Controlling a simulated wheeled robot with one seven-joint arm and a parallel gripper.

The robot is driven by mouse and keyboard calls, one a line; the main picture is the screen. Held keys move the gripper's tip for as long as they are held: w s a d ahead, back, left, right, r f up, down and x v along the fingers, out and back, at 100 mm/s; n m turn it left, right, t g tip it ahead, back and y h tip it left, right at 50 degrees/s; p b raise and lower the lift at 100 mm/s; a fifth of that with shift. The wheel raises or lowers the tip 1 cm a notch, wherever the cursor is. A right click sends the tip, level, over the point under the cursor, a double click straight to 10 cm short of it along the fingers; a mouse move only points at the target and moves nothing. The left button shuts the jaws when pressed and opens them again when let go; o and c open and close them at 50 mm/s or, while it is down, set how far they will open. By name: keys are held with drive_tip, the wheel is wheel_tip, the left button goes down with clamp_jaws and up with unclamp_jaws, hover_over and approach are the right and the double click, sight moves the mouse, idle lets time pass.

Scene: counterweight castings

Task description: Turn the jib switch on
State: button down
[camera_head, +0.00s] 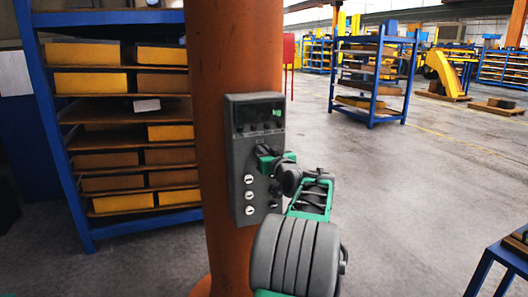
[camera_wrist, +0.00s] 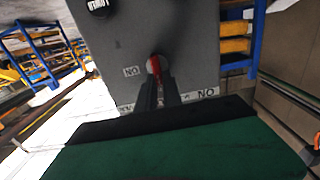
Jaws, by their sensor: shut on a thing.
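A grey control box (camera_head: 252,140) is mounted on an orange column, and its grey face (camera_wrist: 200,50) fills the upper middle of the wrist view. My gripper (camera_head: 270,165) is at the right part of the box face, at mid height. In the wrist view my gripper (camera_wrist: 158,85) is shut on a red switch handle (camera_wrist: 154,65), with narrow dark fingers at its lower end. Labels reading "NO" sit left and lower right of the handle. I cannot tell from the labels which position is on. In the head view my gripper hides the switch.
The box carries a small green light (camera_head: 277,113) near its top and several pale round switches (camera_head: 249,195) down its left side. A blue rack (camera_head: 75,170) with yellow boxes stands left of the orange column (camera_head: 220,50). A blue table (camera_head: 510,250) stands at lower right. The floor right of my arm is open.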

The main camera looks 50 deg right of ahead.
drive_tip(key=shift+m, duration=0.3)
drive_tip(key=shift+s+d+f+m+p, duration=0.2)
drive_tip(key=shift+d+f+m, duration=0.1)
drive_tip(key=shift+m, duration=2.55)
drive_tip(key=shift+s+d+f+m+p, duration=0.15)
drive_tip(key=shift+d+f+m, duration=0.1)
drive_tip(key=shift+m, duration=2.65)
drive_tip(key=shift+s+d+f+m+p, duration=0.2)
drive_tip(key=shift+d+f+m, duration=0.1)
drive_tip(key=shift+m, duration=2.55)
drive_tip(key=shift+a, duration=0.1)
drive_tip(key=c, duration=1.5)
unclamp_jaws()
drive_tip(key=shift+f, duration=0.1)
